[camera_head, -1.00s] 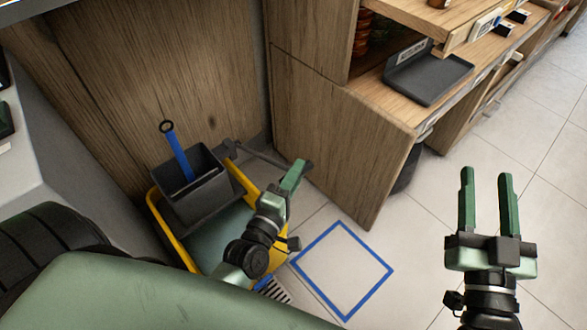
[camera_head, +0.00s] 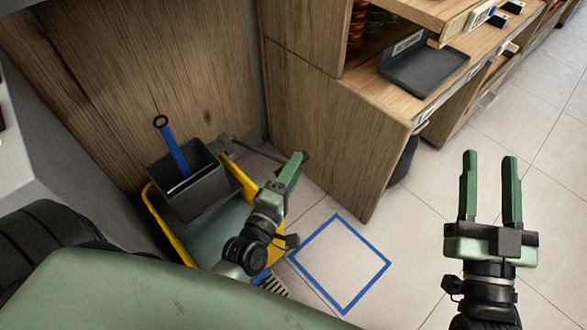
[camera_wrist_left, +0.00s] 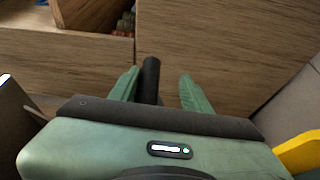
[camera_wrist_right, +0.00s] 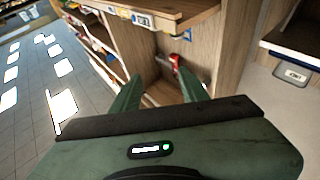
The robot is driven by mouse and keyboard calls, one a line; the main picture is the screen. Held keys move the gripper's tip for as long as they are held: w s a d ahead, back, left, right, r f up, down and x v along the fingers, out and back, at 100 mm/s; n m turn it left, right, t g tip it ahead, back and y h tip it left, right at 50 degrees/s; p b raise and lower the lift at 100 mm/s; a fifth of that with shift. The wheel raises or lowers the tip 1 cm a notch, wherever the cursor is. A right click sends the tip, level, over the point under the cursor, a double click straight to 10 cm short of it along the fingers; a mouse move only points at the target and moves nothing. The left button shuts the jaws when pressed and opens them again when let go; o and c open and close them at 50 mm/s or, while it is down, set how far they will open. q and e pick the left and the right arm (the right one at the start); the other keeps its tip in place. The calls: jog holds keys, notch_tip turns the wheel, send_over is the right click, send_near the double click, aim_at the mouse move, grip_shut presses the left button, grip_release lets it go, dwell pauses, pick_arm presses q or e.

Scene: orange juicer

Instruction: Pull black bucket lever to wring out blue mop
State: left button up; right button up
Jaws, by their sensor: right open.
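The blue mop (camera_head: 173,148) stands tilted, its ring-topped handle rising from the dark grey wringer (camera_head: 197,196) on the yellow bucket (camera_head: 168,228). Its head is hidden. The black lever (camera_head: 245,150) runs from the wringer toward the right. My left gripper (camera_head: 297,160) is at the lever's far end. In the left wrist view the lever (camera_wrist_left: 151,78) lies between the spread fingers, nearer the left finger, with a clear gap to the right finger. My right gripper (camera_head: 490,187) is open and empty over the floor at the right.
A wooden cabinet (camera_head: 320,135) stands just behind the lever, with a dark tray (camera_head: 420,65) on its counter. A blue square outline (camera_head: 338,218) marks the floor right of the bucket. The tiled floor around my right gripper is clear.

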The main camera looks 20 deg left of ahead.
pick_arm(q)
jog(key=shift+s, duration=0.3)
jog(key=s+p, duration=0.1)
jog(key=s, duration=0.6)
jog(key=shift+p, duration=0.3)
pick_arm(e)
notch_tip(320, 180, down, 7)
jog(key=g+h, duration=0.1)
jog(key=g, duration=0.3)
jog(key=shift+w+d, duration=0.35)
jog(key=shift+w, duration=0.1)
jog(key=shift+r, duration=0.15)
